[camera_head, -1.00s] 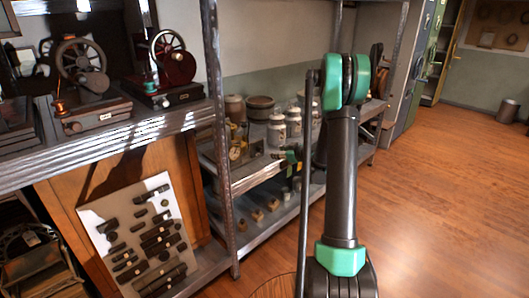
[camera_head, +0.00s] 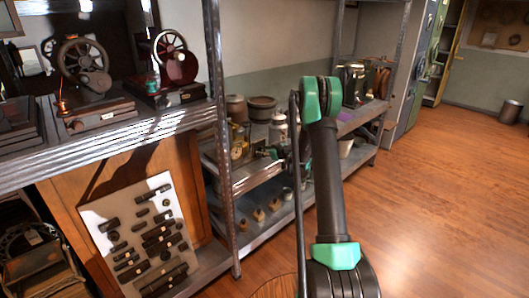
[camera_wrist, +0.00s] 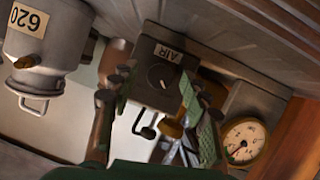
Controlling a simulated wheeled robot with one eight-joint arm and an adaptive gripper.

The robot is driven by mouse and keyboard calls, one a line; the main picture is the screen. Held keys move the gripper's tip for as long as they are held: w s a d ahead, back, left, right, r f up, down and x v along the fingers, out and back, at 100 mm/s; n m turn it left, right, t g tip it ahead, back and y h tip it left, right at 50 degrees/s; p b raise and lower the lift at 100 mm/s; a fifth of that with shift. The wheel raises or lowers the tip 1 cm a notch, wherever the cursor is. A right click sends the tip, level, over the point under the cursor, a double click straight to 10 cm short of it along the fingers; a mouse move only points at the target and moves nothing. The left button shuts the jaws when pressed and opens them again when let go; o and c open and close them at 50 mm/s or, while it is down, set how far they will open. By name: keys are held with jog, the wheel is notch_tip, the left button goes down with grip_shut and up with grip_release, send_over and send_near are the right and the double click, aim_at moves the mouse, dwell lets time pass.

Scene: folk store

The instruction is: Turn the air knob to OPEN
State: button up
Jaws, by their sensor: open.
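The air unit is a dark box (camera_wrist: 152,92) with a label reading AIR, upside down in the wrist view. A round dark knob (camera_wrist: 162,78) with a light pointer line sits on its face, below the label. I cannot read any OPEN mark. My gripper (camera_wrist: 155,88) is open, its fingers spread on either side of the knob face. Contact cannot be judged. A brass part (camera_wrist: 172,128) shows between the fingers, lower down. In the head view my arm and gripper reach to the middle shelf, and the knob cannot be made out there.
A round pressure gauge (camera_wrist: 243,140) is close to the right finger. In the head view, jars (camera_head: 262,108) stand behind on the shelf, and a metal post (camera_head: 222,140) rises to the left.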

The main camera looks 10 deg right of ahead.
jog(key=shift+c, duration=0.5)
grip_shut()
jog(key=shift+m, duration=0.3)
jog(key=m+y, duration=0.1)
jog(key=m+g, duration=0.1)
jog(key=shift+w+d+m+y, duration=0.1)
jog(key=shift+d+m+y, duration=0.1)
jog(key=shift+m+y, duration=0.15)
jog(key=m+g+y, duration=0.1)
jog(key=m+y, duration=0.1)
jog(key=m, duration=0.1)
jog(key=shift+w+d, duration=0.1)
jog(key=shift+d, duration=0.05)
jog(key=m+y, duration=0.2)
jog(key=m, duration=0.1)
jog(key=shift+f+g, duration=0.15)
jog(key=shift+g, duration=0.25)
jog(key=shift+w+d+f+m+y, duration=0.1)
jog(key=shift+m+y, duration=0.75)
jog(key=shift+m, duration=0.7)
